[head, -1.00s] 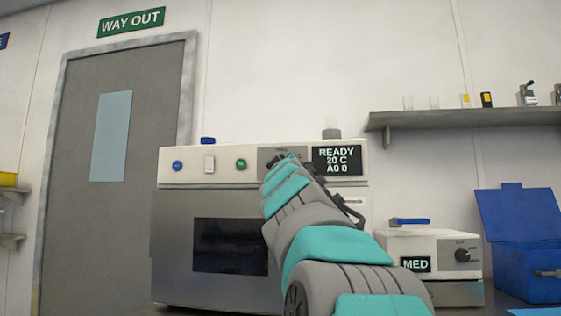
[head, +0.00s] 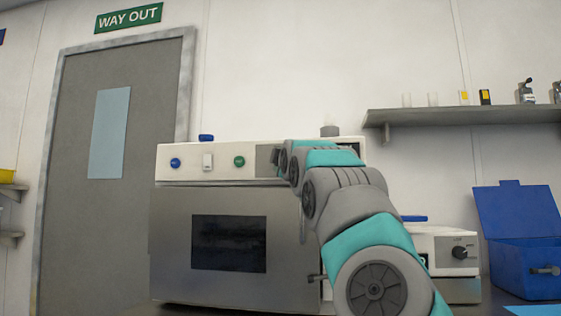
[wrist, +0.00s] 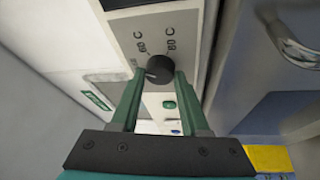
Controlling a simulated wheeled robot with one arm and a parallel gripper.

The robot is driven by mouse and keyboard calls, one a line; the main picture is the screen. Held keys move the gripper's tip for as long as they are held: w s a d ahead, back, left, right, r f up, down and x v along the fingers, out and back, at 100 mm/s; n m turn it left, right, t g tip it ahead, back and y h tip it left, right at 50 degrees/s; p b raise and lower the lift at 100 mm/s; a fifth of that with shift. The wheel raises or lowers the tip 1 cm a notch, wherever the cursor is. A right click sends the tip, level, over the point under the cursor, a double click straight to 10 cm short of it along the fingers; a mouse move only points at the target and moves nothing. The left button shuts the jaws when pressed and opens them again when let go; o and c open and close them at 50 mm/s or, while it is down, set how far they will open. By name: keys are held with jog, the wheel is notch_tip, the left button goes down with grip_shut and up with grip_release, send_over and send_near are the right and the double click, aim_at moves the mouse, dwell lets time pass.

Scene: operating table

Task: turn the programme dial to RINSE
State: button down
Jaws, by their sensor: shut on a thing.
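The programme dial (wrist: 160,66) is a round dark knob with a pale pointer mark, on a grey panel in the wrist view. "60 C" and "80 C" are printed beside it; another label at its left is too small to read. I cannot make out RINSE. My gripper (wrist: 160,78) is shut on the dial, one green finger on each side. In the head view my gripper (head: 278,156) is at the grey panel (head: 263,160) on the machine's white top strip, and the dial is hidden. My arm covers the machine's display.
The steel-fronted machine (head: 175,245) has blue, white and green buttons left of the panel. A smaller white unit (head: 440,248) with a black knob and an open blue box (head: 510,255) stand to the right. A shelf (head: 460,117) with small items hangs above.

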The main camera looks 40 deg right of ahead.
jog(key=n, duration=0.2)
jog(key=n+g+y, duration=0.1)
jog(key=n, duration=0.1)
jog(key=shift+d+r+n, duration=0.1)
jog(key=shift+r+n, duration=0.05)
jog(key=shift+n, duration=0.15)
jog(key=shift+n+g, duration=0.3)
jog(key=shift+g, duration=0.1)
dwell(0.6)
jog(key=shift+c, duration=2)
grip_release()
jog(key=shift+s, duration=0.15)
jog(key=b+v, duration=0.2)
jog(key=v, duration=0.5)
jog(key=shift+s, duration=0.25)
